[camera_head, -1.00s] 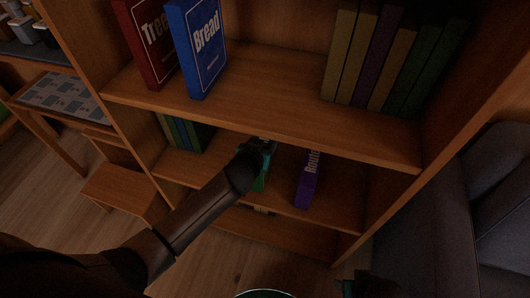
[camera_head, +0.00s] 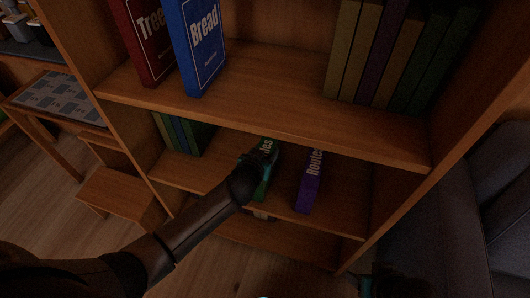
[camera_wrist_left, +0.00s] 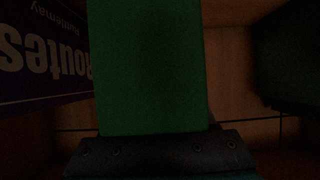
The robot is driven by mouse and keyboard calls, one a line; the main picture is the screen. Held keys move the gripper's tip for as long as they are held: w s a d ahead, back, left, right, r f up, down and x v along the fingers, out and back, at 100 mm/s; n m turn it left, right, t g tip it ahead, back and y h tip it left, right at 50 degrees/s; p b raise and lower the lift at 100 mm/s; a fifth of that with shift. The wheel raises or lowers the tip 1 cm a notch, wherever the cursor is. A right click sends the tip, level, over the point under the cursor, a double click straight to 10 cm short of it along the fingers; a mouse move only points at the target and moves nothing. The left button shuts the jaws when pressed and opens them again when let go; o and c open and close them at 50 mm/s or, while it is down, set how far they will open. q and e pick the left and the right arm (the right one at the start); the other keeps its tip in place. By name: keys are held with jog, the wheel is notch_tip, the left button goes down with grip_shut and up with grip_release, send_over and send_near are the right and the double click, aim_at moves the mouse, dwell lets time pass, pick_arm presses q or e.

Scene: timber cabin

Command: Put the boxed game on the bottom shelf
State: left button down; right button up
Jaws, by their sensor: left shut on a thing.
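My left gripper (camera_head: 256,164) is shut on a green box (camera_head: 261,188) at the shelf below the large upper one. The box stands upright, and part of its pale lettering shows above the gripper. In the left wrist view the plain green face (camera_wrist_left: 152,70) fills the middle, above the dark gripper (camera_wrist_left: 155,148). A purple box marked "Routes" (camera_head: 309,182) stands just right of it, apart from it in the head view. The bottom shelf (camera_head: 290,247) shows low in the bookcase, partly hidden by my left arm. A dark piece with a teal edge at the lower right may be my right gripper (camera_head: 366,286).
Red (camera_head: 146,45) and blue "Bread" (camera_head: 198,48) boxes stand on the upper shelf (camera_head: 255,105), with several books (camera_head: 385,55) at right. Green and blue books (camera_head: 182,133) stand left of my gripper. A grey sofa (camera_head: 480,190) is right; a small table (camera_head: 60,97) is left.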

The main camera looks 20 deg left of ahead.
jog(key=shift+r, duration=0.1)
pick_arm(q)
jog(key=shift+c, duration=1.1)
grip_release()
jog(key=shift+f, duration=0.15)
pick_arm(e)
jog(key=shift+r, duration=0.15)
pick_arm(q)
jog(key=p+v, duration=0.4)
jog(key=v, duration=0.6)
jog(key=shift+p, duration=0.35)
jog(key=shift+p+v, duration=0.35)
jog(key=shift+v, duration=0.75)
pick_arm(e)
jog(key=s+f+g, duration=0.1)
jog(key=s+f, duration=0.3)
jog(key=f, duration=0.7)
jog(key=shift+d+g, duration=0.4)
